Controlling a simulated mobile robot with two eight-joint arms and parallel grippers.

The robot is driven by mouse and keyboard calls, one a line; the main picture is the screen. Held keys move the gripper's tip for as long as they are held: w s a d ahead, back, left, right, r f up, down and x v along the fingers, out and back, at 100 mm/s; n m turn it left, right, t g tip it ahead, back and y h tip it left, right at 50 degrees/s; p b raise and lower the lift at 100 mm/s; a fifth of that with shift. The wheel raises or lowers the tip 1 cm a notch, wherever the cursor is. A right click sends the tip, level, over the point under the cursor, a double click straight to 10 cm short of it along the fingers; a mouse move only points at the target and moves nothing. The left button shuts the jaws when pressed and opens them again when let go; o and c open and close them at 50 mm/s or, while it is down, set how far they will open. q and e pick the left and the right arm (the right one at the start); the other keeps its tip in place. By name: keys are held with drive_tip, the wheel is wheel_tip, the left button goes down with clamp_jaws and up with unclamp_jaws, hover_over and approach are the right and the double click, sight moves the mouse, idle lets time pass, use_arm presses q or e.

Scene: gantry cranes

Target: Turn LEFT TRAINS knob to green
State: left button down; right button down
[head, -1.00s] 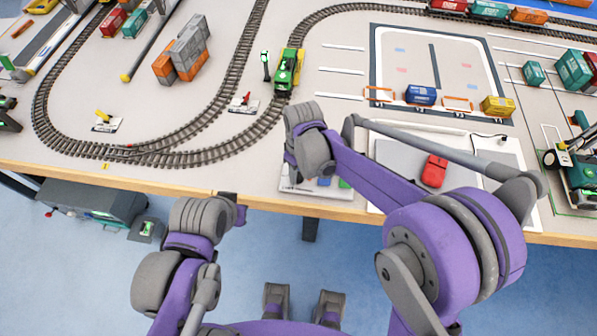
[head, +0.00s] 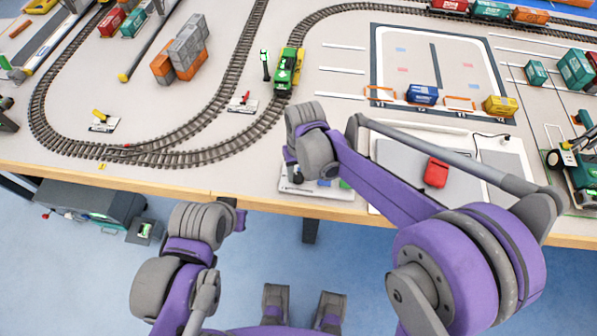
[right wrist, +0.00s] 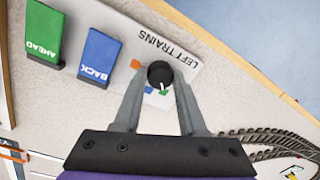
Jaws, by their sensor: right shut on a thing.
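The LEFT TRAINS knob (right wrist: 160,74) is small, round and black, on a white label plate (right wrist: 185,62) in the right wrist view. Orange (right wrist: 135,64), blue (right wrist: 149,91) and green (right wrist: 164,92) marks lie around it. A white pointer line on the knob faces the green mark. My right gripper (right wrist: 160,82) is shut on the knob, one finger on each side. In the head view my right gripper (head: 292,172) is over the control panel (head: 325,190) at the table's front edge, largely hiding the knob. My left gripper (head: 241,215) hangs in front of the table; its jaws are unclear.
BACK (right wrist: 98,58) and AHEAD (right wrist: 43,33) buttons stand beside the knob. Behind the panel are a green and yellow locomotive (head: 288,72) on the track and a track lever (head: 242,102).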

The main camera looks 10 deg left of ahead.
idle(0.3)
drive_tip(key=shift+c, duration=2.3)
unclamp_jaws()
wheel_tip(320, 180, up, 11)
drive_tip(key=shift+d+p, duration=0.3)
drive_tip(key=shift+p, duration=0.15)
drive_tip(key=shift+w+f, duration=0.1)
